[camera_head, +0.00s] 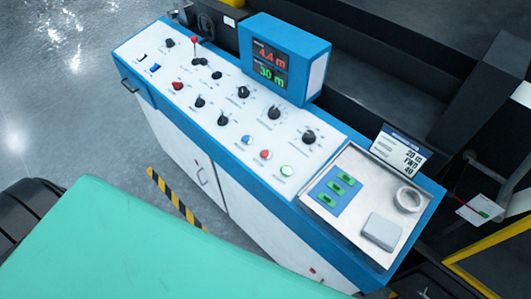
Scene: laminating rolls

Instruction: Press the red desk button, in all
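A sloped control desk (335,136) with a white panel and blue edges runs diagonally across the view. A small red button (266,154) sits near its front edge, between a blue button (247,140) and a green button (287,170). Another red control (177,85), darker and larger, sits farther left on the panel; its exact type is too small to tell. Nothing covers either red control. Neither of my grippers is in view.
Several black knobs and a red-tipped lever (194,40) stand up from the panel. A blue display box (315,75) reads 4.4 m and 30 m at the back. A metal tray (345,222) at the right holds a tape roll (408,199) and a grey block (381,231).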

